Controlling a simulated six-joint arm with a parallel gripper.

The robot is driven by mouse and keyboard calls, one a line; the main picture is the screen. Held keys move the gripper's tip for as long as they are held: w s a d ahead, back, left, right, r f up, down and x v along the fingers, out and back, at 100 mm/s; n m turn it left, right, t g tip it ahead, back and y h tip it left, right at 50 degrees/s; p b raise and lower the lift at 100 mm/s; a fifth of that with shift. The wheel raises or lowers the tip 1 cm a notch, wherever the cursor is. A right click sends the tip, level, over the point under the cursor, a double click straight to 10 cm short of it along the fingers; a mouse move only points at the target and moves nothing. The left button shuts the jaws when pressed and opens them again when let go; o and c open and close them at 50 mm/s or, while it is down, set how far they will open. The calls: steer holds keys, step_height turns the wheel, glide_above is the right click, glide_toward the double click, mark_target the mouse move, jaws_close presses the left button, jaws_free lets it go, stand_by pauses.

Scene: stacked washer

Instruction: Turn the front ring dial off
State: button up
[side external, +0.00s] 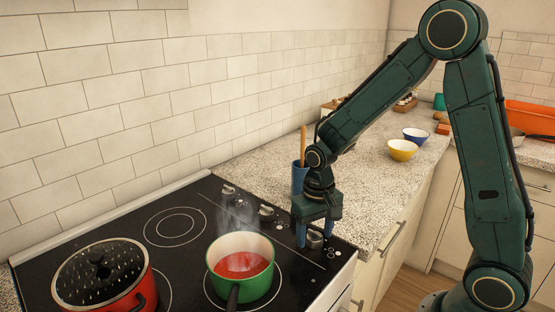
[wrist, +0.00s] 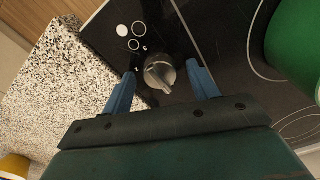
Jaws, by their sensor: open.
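The front ring dial (side external: 314,239) is a round silver knob on the black cooktop's right strip, nearest the front edge. In the wrist view the dial (wrist: 160,73) shows a raised grip bar, slightly slanted. My gripper (side external: 314,232) points down over it with blue fingers. In the wrist view my gripper (wrist: 162,74) is open, with one finger on each side of the dial and visible gaps between. The green pot (side external: 241,264) sits on the front ring, steaming, with red liquid inside. Two other dials (side external: 266,211) (side external: 229,189) lie farther back in the same row.
A blue utensil holder (side external: 299,178) stands on the speckled counter behind my gripper. Yellow (side external: 402,150) and blue (side external: 416,135) bowls are farther right.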

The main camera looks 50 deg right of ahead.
mark_target(316, 233)
step_height(316, 233, up, 14)
steer(key=shift+f, duration=0.25)
stand_by(0.4)
steer(key=shift+s+r, duration=0.1)
steer(key=s+a+r+n+t, duration=0.1)
steer(key=s+r+n+t, duration=0.1)
steer(key=s, duration=0.6)
steer(key=s+a+r+n+t, duration=0.1)
steer(key=s+r+n+t, duration=0.1)
steer(key=s, duration=0.6)
steer(key=shift+s+r+t, duration=0.4)
steer(key=shift+r+t, duration=0.4)
steer(key=shift+r, duration=0.15)
